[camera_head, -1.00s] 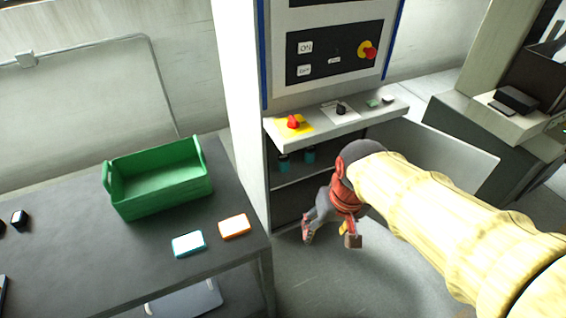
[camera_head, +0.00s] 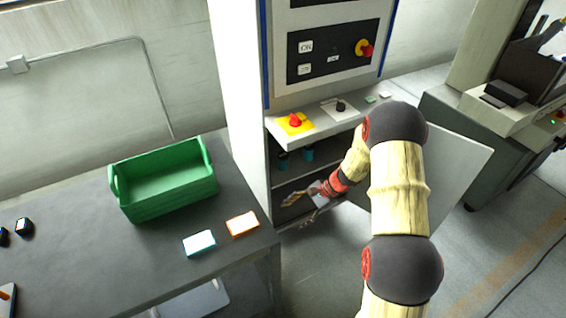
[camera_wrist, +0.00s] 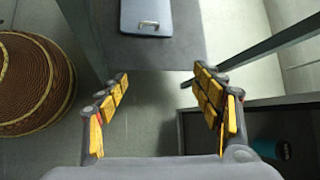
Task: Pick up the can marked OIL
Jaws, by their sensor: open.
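Two teal cans stand inside the open cabinet on its upper shelf in the head view, one at left (camera_head: 283,161) and one at right (camera_head: 308,153). No OIL mark is readable on either. In the wrist view a dark teal round thing (camera_wrist: 268,147) shows in a dark compartment at lower right, partly cut off by my finger. My gripper (camera_head: 298,208) is open and empty in front of the cabinet's lower part, below the cans. In the wrist view its yellow-padded fingers (camera_wrist: 160,85) are spread over the floor with nothing between them.
A table (camera_head: 90,250) at left carries a green crate (camera_head: 172,205), a teal-edged card (camera_head: 199,243) and an orange-edged card (camera_head: 242,223). The cabinet's control ledge (camera_head: 350,118) overhangs the shelves. An open door panel (camera_head: 465,175) stands right. A brown spool (camera_wrist: 35,85) lies at left in the wrist view.

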